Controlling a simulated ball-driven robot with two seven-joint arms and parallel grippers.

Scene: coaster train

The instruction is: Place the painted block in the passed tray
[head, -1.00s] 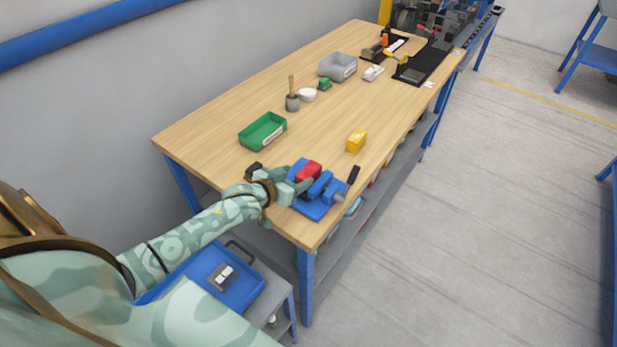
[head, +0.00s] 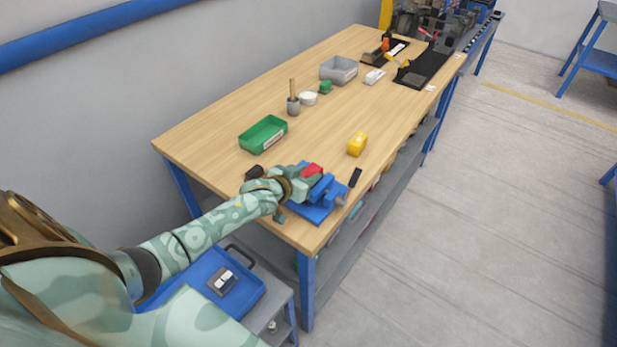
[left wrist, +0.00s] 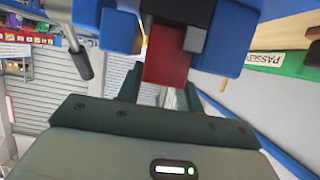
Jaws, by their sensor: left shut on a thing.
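The painted block (head: 313,170) is red and sits at the blue vise (head: 322,210) on the near end of the table. It also shows in the left wrist view (left wrist: 166,55), between the vise's blue jaws. My left gripper (head: 304,181) is shut on the block at the vise and partly hides it in the head view. The passed tray (head: 246,141) is green and empty, behind the vise to the left; its PASSED label shows in the left wrist view (left wrist: 272,60). My right gripper is not in view.
A yellow block (head: 357,144) and a black item (head: 355,177) lie right of the vise. A dark object (head: 254,172) lies near my left wrist. A pot with a brush (head: 293,105), a white round dish (head: 308,98) and a grey bin (head: 339,69) stand farther back. Table between tray and yellow block is clear.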

